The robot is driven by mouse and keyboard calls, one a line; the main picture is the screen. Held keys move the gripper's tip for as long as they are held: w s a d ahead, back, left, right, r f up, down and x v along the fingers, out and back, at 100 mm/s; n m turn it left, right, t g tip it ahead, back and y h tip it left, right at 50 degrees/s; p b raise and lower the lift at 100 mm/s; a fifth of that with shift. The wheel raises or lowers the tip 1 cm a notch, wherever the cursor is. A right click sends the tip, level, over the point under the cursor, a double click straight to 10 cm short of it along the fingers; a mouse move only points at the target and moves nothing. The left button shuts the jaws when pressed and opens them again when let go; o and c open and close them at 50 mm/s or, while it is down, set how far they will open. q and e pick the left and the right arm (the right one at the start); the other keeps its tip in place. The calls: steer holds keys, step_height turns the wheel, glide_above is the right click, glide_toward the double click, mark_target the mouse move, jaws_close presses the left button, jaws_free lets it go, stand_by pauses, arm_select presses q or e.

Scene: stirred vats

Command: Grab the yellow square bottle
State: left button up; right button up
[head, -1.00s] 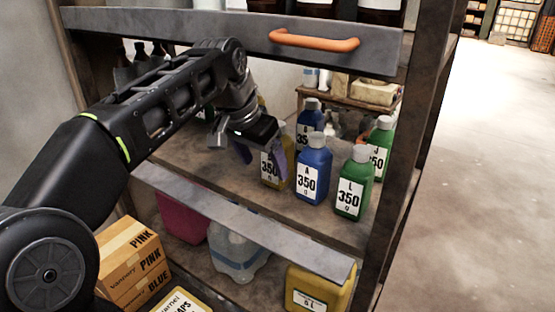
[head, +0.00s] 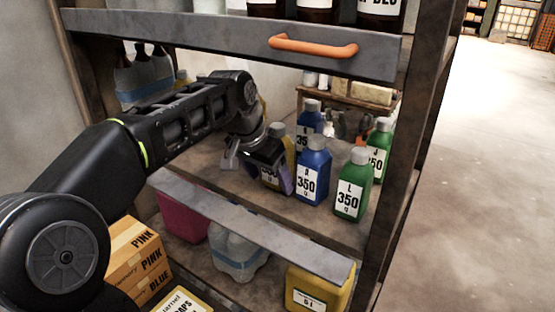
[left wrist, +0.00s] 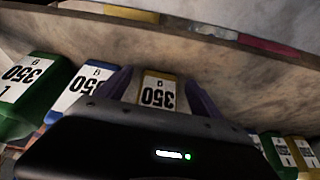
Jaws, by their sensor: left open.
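The yellow square bottle (head: 289,149), with a grey cap and a white 350 label, stands upright on the middle shelf, left of the front blue bottle (head: 315,163). My left gripper (head: 273,180) is in front of it and hides part of it. In the left wrist view, the yellow bottle (left wrist: 158,92) appears between the two open purple fingers (left wrist: 160,100), with its label facing the camera. I cannot tell whether the fingers touch it. My right gripper is in neither view.
A green bottle (head: 353,190) stands right of the blue one; another blue bottle (head: 309,118) and green bottle (head: 378,150) stand behind. Above is a shelf edge with an orange handle (head: 313,46). Below are a pink container (head: 181,217), a clear jug (head: 238,256) and a yellow canister (head: 318,285).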

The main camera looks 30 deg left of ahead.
arm_select(q)
steer(key=shift+c, duration=0.5)
jaws_close()
stand_by(0.4)
